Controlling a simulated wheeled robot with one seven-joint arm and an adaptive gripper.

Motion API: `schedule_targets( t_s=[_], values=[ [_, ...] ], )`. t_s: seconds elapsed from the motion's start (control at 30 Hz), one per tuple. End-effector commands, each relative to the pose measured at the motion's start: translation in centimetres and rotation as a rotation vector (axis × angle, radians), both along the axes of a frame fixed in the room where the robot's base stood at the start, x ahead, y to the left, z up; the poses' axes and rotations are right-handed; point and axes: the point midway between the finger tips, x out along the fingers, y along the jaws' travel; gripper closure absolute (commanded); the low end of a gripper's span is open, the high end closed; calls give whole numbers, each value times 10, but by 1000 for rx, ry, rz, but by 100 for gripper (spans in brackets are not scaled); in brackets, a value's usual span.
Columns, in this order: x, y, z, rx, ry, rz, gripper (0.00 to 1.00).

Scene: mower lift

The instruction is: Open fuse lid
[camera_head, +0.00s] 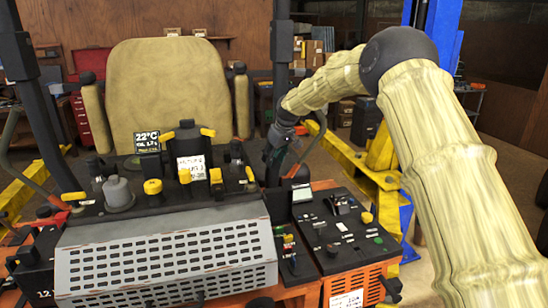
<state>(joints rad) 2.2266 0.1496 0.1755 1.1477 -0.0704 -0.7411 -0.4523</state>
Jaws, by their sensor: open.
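My gripper (273,158) is dark and hangs at the end of my arm, just right of the seat and above the right-hand console. It is small in this view and partly lost against the dark post and hoses behind it. Nothing shows between its fingers. I cannot pick out the fuse lid with certainty. A narrow black panel (296,268) with small red, green and yellow parts lies below my gripper, between the grey perforated cover and the right console. My gripper is apart from this panel.
A grey perforated cover (165,262) fills the front. Yellow-capped controls (153,187) stand behind it, before the tan seat (163,95). The black right console (340,232) carries knobs and a small screen. A black upright post (281,70) stands close to my gripper.

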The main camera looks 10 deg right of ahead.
Motion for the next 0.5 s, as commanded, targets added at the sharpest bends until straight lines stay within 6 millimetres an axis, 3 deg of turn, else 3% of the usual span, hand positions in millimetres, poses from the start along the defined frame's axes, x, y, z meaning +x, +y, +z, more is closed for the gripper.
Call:
schedule_targets(
  t_s=[0.5],
  values=[
    [-1,-1,5,0,-1,0,56]
  ],
)
